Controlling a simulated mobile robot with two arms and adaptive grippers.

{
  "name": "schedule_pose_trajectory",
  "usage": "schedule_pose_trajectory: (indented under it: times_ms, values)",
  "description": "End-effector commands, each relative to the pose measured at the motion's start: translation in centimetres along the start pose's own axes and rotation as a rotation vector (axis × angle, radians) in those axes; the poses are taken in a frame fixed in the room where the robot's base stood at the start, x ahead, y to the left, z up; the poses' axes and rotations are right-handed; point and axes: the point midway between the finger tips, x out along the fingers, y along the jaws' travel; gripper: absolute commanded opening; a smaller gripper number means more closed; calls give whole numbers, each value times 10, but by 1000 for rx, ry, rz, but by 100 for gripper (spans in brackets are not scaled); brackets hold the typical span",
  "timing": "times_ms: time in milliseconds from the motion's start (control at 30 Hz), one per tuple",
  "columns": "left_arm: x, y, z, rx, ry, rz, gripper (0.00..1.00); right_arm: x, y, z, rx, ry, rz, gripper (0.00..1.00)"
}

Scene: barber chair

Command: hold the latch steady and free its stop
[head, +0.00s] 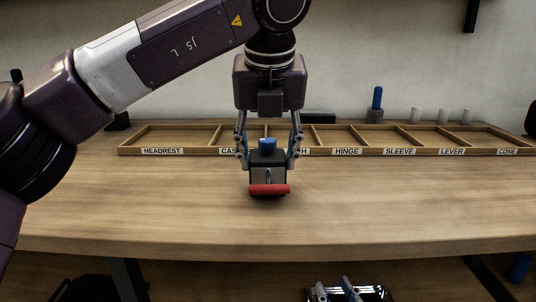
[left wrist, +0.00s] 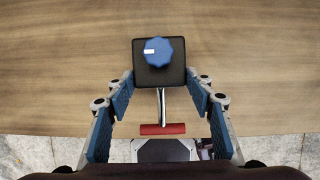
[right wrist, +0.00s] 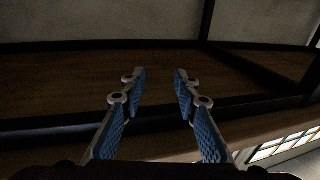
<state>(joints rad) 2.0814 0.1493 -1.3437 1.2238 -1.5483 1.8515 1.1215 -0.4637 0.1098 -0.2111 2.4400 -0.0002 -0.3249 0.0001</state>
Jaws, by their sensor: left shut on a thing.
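The latch (head: 267,175) is a dark block standing upright on the workbench, with a blue knob (head: 267,144) on top and a red bar handle (head: 269,189) at its front. In the left wrist view the square black top of the latch (left wrist: 150,79) shows from above; its faceted blue knob (left wrist: 164,51) has a white mark pointing left. My left gripper (head: 268,163) comes down from above and is shut on the latch, one finger on each side. My right gripper (right wrist: 160,76) is open and empty; in the head view it is low, below the bench's front edge.
A wooden tray (head: 190,151) with labelled compartments, such as HEADREST, HINGE, SLEEVE, LEVER and CONE, runs along the back of the workbench (head: 400,200). A blue peg (head: 377,98) and several pale cylinders stand behind it. The bench top is clear on both sides of the latch.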

Motion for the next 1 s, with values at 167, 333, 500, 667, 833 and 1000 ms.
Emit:
schedule_pose_trajectory:
  times_ms: [167,333,500,667,833,1000]
  values:
    - [0,0,0,-1,-2,-1,9,0,0,-2,0,10,-1,29]
    - [1,0,0,-1,-2,-1,9,0,-1,-6,1,26,-1,29]
    - [1,0,0,-1,-2,-1,9,0,-1,-8,1,35,-2,29]
    - [2,0,0,-1,-2,-1,9,0,-1,-10,1,44,-2,29]
    - [2,0,-1,-1,-2,-1,9,0,-2,-14,2,60,-3,29]
    - [3,0,-1,-1,-2,-1,9,0,-2,-15,2,68,-3,29]
